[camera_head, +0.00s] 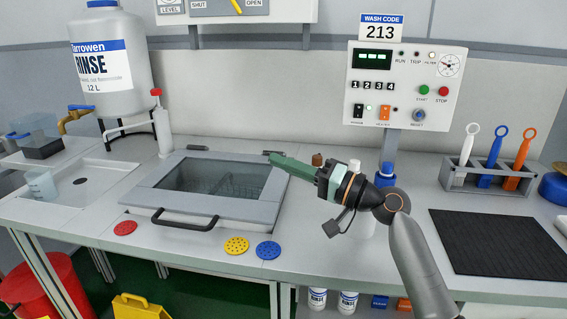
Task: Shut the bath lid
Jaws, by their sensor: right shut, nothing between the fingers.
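The bath lid (232,207) is a grey frame around a dark see-through window, with a black bar handle (184,222) at its front edge. It lies low and about flat over the bath in the worktop, left of centre. A wire rack (235,185) shows dimly through the window. I cannot tell whether a small gap stays under the lid's edge. My right gripper (274,158) has green fingers, is shut and empty, and points left at the lid's back right corner. I cannot tell whether it touches. My left gripper is not in view.
A white pump bottle (162,130) stands behind the lid's left corner. Red (125,228), yellow (236,246) and blue (268,250) discs lie along the front. A control panel (403,88) stands behind. A tool rack (487,178) and black mat (500,245) are on the right.

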